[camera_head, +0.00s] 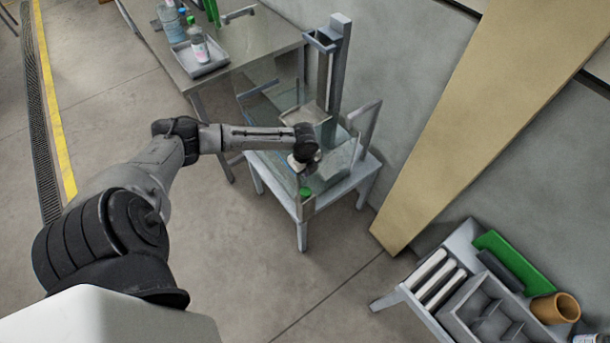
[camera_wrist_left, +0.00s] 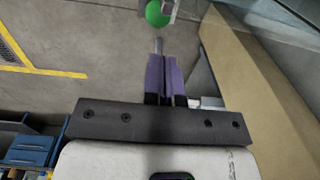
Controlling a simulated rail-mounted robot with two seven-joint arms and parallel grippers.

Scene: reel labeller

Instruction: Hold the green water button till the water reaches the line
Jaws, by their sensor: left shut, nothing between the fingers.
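The green water button (camera_head: 305,191) sits on the front corner of a small grey stand. It shows as a round green button at the top of the left wrist view (camera_wrist_left: 158,13). My left gripper (camera_wrist_left: 165,62) is shut and empty, its purple fingers together and pointing towards the button. A gap shows between fingertips and button in that view. In the head view, my left wrist hangs over the front of the glass tank (camera_head: 345,158) and hides part of it. I cannot make out the water level or the line. My right gripper is not in view.
A metal table (camera_head: 255,45) with a tray (camera_head: 203,66) and bottles stands behind, at the left. A tall grey column (camera_head: 335,65) rises at the tank's back. A tan board (camera_head: 470,130) leans on the right. A grey organiser (camera_head: 485,310) stands at lower right.

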